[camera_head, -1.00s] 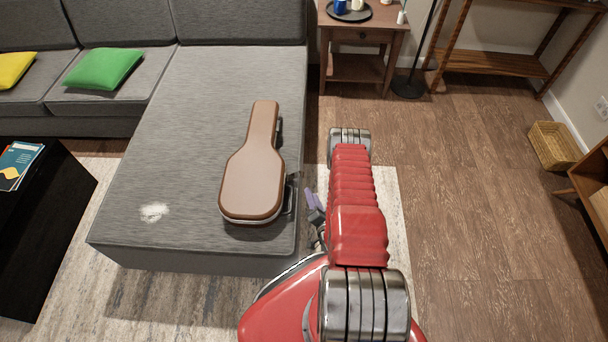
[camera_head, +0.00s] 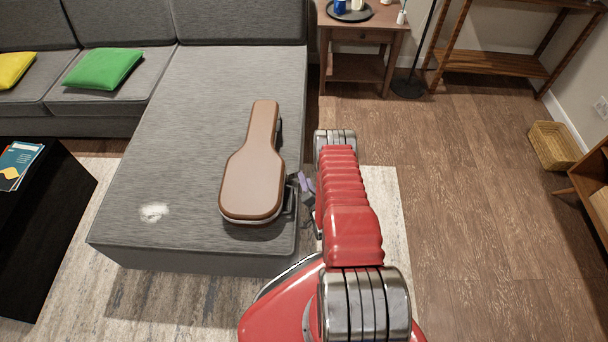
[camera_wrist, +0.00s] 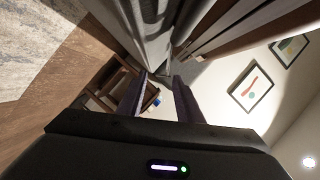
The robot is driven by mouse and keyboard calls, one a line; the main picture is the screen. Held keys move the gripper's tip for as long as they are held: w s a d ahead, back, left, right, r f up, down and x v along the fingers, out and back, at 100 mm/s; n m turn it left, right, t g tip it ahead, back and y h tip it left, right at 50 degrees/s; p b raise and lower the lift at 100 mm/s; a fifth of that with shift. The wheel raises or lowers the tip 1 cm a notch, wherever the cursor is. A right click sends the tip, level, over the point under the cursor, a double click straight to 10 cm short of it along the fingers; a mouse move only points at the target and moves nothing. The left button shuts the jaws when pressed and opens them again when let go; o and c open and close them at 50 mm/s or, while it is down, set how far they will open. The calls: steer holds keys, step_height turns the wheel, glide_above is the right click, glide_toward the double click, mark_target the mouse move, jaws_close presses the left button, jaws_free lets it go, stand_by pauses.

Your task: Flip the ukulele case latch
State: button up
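The brown ukulele case (camera_head: 253,185) lies closed and flat on the grey sofa's chaise, its narrow end pointing away. A dark fitting (camera_head: 291,198) stands out from the right side of its wide body; I cannot tell whether it is the latch or a handle. My gripper (camera_head: 306,184) has purple fingers, partly hidden by my red arm, just right of this fitting. I cannot tell whether they touch it. In the wrist view my gripper (camera_wrist: 160,97) has its two fingers apart with nothing visible between them; the case is not clearly seen there.
The grey chaise (camera_head: 180,120) has free room left of the case. A side table (camera_head: 362,80) with a tray stands at the back. A wicker basket (camera_head: 553,145) sits at the right. The wooden floor (camera_head: 470,200) right of my arm is clear.

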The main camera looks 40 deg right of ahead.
mark_target(295, 176)
steer(key=shift+x, duration=2.2)
steer(key=shift+c, duration=0.3)
steer(key=shift+s, duration=0.1)
steer(key=c, duration=0.7)
steer(key=shift+f, duration=0.1)
jaws_close()
steer(key=shift+s, duration=0.1)
